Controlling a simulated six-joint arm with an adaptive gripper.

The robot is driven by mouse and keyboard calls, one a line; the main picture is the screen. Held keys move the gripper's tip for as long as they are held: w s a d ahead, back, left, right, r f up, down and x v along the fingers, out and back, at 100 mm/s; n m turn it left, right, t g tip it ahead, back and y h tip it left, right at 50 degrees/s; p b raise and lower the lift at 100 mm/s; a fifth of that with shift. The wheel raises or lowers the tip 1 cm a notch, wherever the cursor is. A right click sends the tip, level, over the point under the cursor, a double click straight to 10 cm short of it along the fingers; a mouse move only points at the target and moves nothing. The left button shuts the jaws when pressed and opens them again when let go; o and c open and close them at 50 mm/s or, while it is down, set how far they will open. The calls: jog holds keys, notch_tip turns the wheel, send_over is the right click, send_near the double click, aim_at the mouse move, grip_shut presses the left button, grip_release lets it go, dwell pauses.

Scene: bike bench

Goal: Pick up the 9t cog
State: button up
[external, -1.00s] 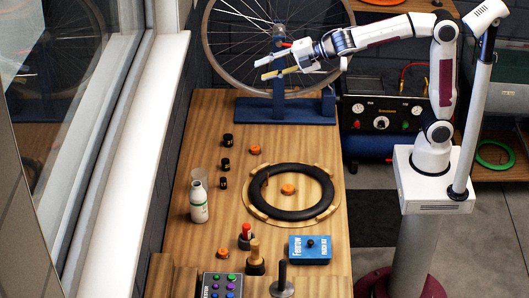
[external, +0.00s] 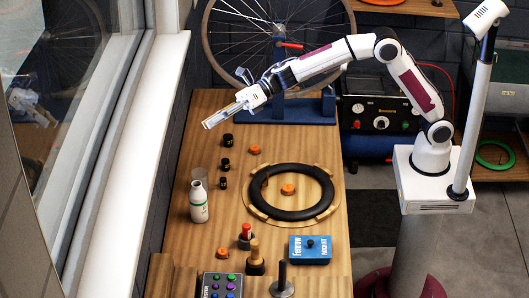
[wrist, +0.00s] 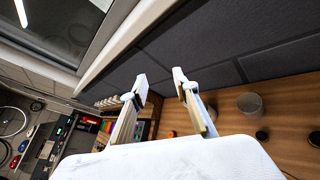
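Three small black cylindrical pieces, possibly cogs, stand in a column on the left of the wooden bench: a back one (external: 228,140), a middle one (external: 225,164) and a front one (external: 223,183). Orange round pieces lie near them (external: 255,150), inside the tyre (external: 288,189) and at the front left (external: 222,253). No label is readable, so I cannot tell which is the 9t cog. My gripper (external: 208,124) is above the bench's back left, apart from these pieces. In the wrist view its two fingers (wrist: 160,85) are spread, with nothing between them.
A black tyre (external: 332,200) lies mid-bench. A white bottle (external: 199,206) and a clear glass (wrist: 250,103) stand at the left. A wheel stand (external: 318,110) is at the back; a blue box (external: 310,250) and tools are in front. The window sill (external: 150,150) borders the left.

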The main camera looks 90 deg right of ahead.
jog(key=s+a+f+n+g+y, duration=0.1)
jog(key=s+a+f+n+g, duration=0.1)
jog(key=f, duration=0.6)
jog(key=s+a+f+n+g+y, duration=0.1)
jog(key=a+f+n+g, duration=0.3)
jog(key=a+f+n, duration=0.2)
jog(key=s+a+f+n+g+y, duration=0.2)
jog(key=a+f+n+g, duration=0.2)
jog(key=f+n, duration=0.4)
jog(key=shift+s+a+f, duration=0.15)
jog(key=shift+a+f, duration=0.15)
jog(key=shift+f, duration=0.4)
jog(key=shift+s+a+f, duration=0.15)
jog(key=shift+a+f, duration=0.1)
jog(key=shift+f, duration=0.45)
jog(key=shift+a, duration=0.15)
send_near(223, 250)
jog(key=shift+x, duration=1.4)
jog(key=shift+x, duration=3)
jog(key=shift+c, duration=0.4)
jog(key=c, duration=0.5)
